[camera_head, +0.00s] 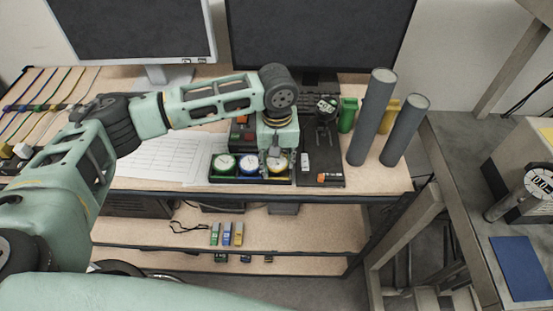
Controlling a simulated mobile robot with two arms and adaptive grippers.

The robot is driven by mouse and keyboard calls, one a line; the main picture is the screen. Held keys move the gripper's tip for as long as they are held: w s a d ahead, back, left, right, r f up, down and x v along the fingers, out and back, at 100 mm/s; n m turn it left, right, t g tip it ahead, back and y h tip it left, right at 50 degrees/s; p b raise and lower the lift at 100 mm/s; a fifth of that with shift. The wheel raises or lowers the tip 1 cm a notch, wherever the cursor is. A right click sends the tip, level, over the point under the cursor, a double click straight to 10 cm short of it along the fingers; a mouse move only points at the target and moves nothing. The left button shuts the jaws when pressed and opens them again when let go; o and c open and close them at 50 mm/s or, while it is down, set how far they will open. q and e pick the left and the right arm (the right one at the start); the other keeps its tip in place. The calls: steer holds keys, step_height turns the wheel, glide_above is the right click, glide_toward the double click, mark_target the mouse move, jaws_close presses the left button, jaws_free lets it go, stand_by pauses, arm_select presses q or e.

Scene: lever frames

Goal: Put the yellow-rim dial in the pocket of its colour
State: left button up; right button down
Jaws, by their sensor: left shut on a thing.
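A dark tray (236,181) with coloured pockets lies near the front edge of the workbench. A green-rim dial (224,163) sits at its left and a blue-rim dial (249,165) in its middle. The yellow-rim dial (277,165) is at the tray's right end, at the yellow pocket. My left gripper (277,153) reaches down over it from above and is shut on it, covering part of it. I cannot tell whether the dial rests fully in the pocket. My right gripper is not in view.
A black stand (325,140) is right of the tray. Two tall grey cylinders (372,118) (405,131) stand farther right, near green and yellow pieces. White sheets (160,155) lie to the left. Monitors (130,40) stand behind. A lower shelf (290,235) is underneath.

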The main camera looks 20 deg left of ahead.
mark_target(278, 161)
arm_select(q)
steer(key=shift+s+f, duration=0.25)
steer(key=shift+f, duration=0.25)
steer(key=shift+s+f, duration=0.25)
steer(key=shift+f, duration=0.2)
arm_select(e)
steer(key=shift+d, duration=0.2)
arm_select(q)
steer(key=o, duration=1)
steer(key=shift+c, duration=0.2)
steer(key=shift+o, duration=1.3)
steer(key=shift+w+d+f, duration=0.1)
steer(key=shift+w+f, duration=0.15)
steer(key=shift+w, duration=0.1)
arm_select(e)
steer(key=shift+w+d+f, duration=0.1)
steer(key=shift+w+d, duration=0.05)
arm_select(q)
steer(key=shift+r, duration=0.1)
steer(key=shift+w+r+b, duration=0.1)
steer(key=shift+r+b, duration=0.35)
steer(key=shift+r, duration=0.05)
step_height(278, 161, up, 13)
steer(key=b, duration=0.2)
steer(key=shift+f, duration=0.15)
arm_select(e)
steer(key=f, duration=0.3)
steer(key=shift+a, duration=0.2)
